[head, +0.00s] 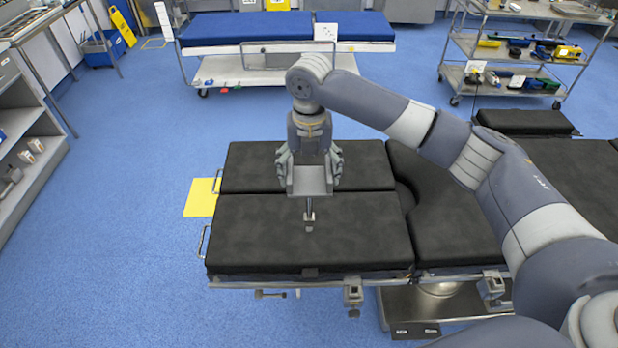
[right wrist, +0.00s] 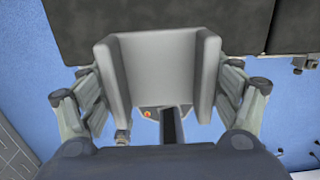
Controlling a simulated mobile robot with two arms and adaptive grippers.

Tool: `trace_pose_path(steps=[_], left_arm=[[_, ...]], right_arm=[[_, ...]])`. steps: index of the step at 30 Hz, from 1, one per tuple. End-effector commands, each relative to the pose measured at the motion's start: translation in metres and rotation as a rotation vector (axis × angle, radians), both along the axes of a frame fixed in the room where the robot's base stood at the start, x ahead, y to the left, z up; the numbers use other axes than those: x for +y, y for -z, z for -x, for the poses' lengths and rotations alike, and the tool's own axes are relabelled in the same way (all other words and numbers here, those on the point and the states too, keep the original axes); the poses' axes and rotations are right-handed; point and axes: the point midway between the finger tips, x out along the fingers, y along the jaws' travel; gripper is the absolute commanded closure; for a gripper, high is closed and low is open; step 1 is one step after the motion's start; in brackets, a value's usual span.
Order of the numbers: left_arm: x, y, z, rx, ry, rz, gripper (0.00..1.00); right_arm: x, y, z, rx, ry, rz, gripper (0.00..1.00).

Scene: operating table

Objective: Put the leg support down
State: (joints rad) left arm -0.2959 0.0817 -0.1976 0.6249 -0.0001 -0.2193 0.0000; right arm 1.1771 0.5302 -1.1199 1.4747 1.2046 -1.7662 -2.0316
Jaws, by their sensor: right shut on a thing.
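The leg support (head: 308,182) is a grey, trough-shaped piece with a short post pointing toward the front of the table. My right gripper (head: 309,165) is shut on it, with fingers at both sides of the trough. In the head view it is over the black leg pads of the operating table (head: 260,235), near the seam between the two pads. I cannot tell whether it touches them. The leg support (right wrist: 158,65) fills the middle of the right wrist view between the fingers, with black pads beyond it. My left gripper is not in view.
Metal clamps (head: 353,295) sit along the table's front rail. A yellow panel (head: 200,197) lies at its left end. A blue-topped trolley (head: 240,30) stands behind, and a steel cart (head: 520,55) with tools is at back right. Shelves (head: 30,150) line the left. Blue floor between is clear.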

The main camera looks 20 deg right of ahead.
Motion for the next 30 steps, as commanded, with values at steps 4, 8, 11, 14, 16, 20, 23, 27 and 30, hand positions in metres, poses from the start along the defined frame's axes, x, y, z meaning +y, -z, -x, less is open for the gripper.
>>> trace_pose_path(steps=[4, 8, 11, 14, 16, 20, 23, 27, 30], left_arm=[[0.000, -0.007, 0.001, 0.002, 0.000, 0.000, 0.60], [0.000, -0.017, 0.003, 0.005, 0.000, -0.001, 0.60], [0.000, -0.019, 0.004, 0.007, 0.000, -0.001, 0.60], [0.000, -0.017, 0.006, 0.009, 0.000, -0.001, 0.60], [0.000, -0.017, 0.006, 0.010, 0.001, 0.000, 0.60], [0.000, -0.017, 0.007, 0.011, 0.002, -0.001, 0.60], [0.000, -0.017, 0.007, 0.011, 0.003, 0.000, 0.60], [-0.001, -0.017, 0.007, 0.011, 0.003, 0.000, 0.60], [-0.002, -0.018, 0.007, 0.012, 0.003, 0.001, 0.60]], right_arm=[[0.000, 0.006, -0.003, 0.000, 0.000, 0.000, 0.46], [0.000, 0.023, -0.002, 0.001, -0.001, 0.000, 0.46], [0.000, 0.033, -0.002, -0.001, -0.001, -0.001, 0.46], [0.000, 0.035, -0.003, -0.003, -0.001, -0.001, 0.46], [0.000, 0.035, -0.003, -0.002, -0.001, -0.001, 0.46], [0.000, 0.036, -0.003, -0.002, -0.001, 0.000, 0.46], [0.000, 0.039, -0.003, -0.001, 0.000, -0.001, 0.46], [0.000, 0.043, -0.002, -0.001, 0.000, -0.001, 0.46], [0.000, 0.046, -0.002, -0.001, 0.000, -0.001, 0.46]])
